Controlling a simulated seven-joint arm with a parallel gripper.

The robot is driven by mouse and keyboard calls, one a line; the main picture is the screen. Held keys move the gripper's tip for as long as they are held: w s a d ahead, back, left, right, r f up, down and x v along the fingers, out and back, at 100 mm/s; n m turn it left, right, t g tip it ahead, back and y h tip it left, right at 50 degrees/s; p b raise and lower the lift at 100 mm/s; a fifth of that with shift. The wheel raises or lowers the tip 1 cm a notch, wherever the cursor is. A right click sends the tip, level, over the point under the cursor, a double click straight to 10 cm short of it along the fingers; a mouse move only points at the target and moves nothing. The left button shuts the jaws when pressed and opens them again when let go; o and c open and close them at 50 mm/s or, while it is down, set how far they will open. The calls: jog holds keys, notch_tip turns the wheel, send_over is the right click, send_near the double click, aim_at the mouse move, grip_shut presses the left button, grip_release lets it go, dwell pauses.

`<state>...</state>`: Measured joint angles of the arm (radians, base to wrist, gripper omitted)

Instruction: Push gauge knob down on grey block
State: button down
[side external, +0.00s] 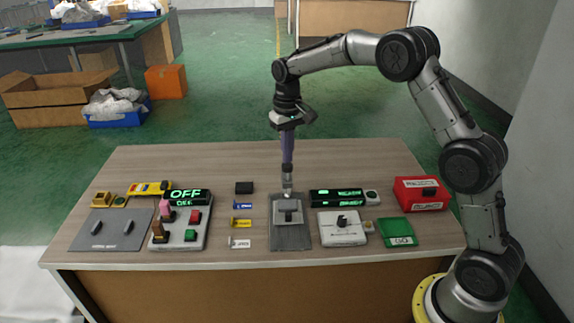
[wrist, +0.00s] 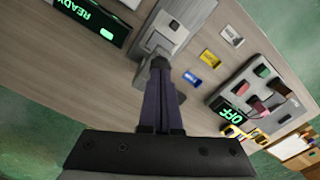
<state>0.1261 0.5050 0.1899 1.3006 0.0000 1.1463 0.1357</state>
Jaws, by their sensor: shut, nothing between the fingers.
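A grey block (side external: 288,216) stands on a dark grey plate in the middle of the table; it also shows in the wrist view (wrist: 157,42). A small grey upright piece (side external: 287,184), which looks like the knob, rises at its far end. My gripper (side external: 287,172) points straight down over this piece, its purple fingers shut and empty. In the wrist view the fingertips (wrist: 160,68) overlap the dark top of the piece. I cannot tell whether they touch it. The fingertips partly hide the piece.
To the right are a green-lit display (side external: 337,197), a white box with a black knob (side external: 342,235), a green box (side external: 397,233) and a red box (side external: 422,194). To the left are small coloured labels (side external: 241,220), a button panel (side external: 181,232) and an OFF display (side external: 187,196).

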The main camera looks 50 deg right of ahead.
aim_at(288, 165)
jog(key=shift+f, duration=2.1)
dwell(0.5)
jog(key=shift+r, duration=5.1)
